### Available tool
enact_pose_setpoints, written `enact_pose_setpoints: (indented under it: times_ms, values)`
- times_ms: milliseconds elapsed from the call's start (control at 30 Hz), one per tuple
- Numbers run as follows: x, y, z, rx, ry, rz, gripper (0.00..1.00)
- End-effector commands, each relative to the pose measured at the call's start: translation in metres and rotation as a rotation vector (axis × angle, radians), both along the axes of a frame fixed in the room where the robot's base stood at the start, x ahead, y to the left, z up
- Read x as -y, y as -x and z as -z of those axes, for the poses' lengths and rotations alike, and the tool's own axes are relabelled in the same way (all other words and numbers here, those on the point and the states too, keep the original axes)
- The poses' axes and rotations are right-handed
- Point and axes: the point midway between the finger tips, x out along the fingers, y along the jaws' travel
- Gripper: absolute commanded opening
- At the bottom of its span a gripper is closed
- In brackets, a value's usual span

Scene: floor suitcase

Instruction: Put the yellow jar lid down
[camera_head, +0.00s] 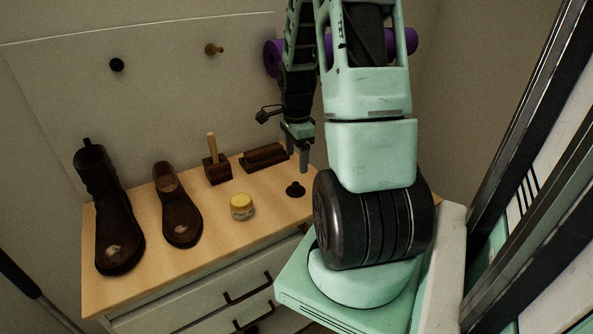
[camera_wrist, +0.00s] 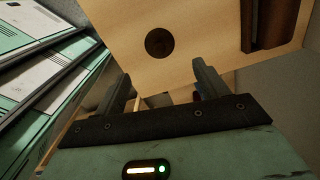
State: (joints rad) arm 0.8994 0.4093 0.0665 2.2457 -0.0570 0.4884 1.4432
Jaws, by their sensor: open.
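The yellow jar lid (camera_head: 241,200) sits on top of a small jar (camera_head: 242,213) with a pale label, on the wooden top of the dresser. It looks level; whether it is screwed tight cannot be told. My gripper (camera_head: 298,160) hangs to the right of the jar and above the dresser top, apart from the lid. Its fingers are spread and nothing is between them. In the wrist view my gripper (camera_wrist: 160,75) is also open and empty, and neither the lid nor the jar shows there.
A small dark knob-like thing (camera_head: 295,189) stands below my gripper; it shows round in the wrist view (camera_wrist: 159,43). Brown brushes (camera_head: 265,157), a wooden-handled block (camera_head: 216,169), a shoe (camera_head: 181,211) and a boot (camera_head: 110,215) line the dresser top (camera_head: 155,276). Wall pegs (camera_head: 117,65) are behind.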

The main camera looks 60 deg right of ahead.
Motion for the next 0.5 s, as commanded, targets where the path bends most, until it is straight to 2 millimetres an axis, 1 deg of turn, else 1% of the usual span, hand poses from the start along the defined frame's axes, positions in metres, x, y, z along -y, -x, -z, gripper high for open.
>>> enact_pose_setpoints:
  times_ms: [33, 100, 200, 433, 500]
  values:
    - [0.000, -0.001, -0.008, 0.004, 0.003, -0.001, 0.73]
    - [0.000, -0.001, -0.016, 0.002, 0.003, 0.000, 0.73]
    - [0.000, 0.000, -0.024, 0.002, 0.001, 0.000, 0.73]
    - [-0.001, -0.001, -0.027, 0.000, -0.001, -0.005, 0.73]
    - [-0.009, -0.007, -0.029, 0.003, -0.002, -0.046, 0.73]
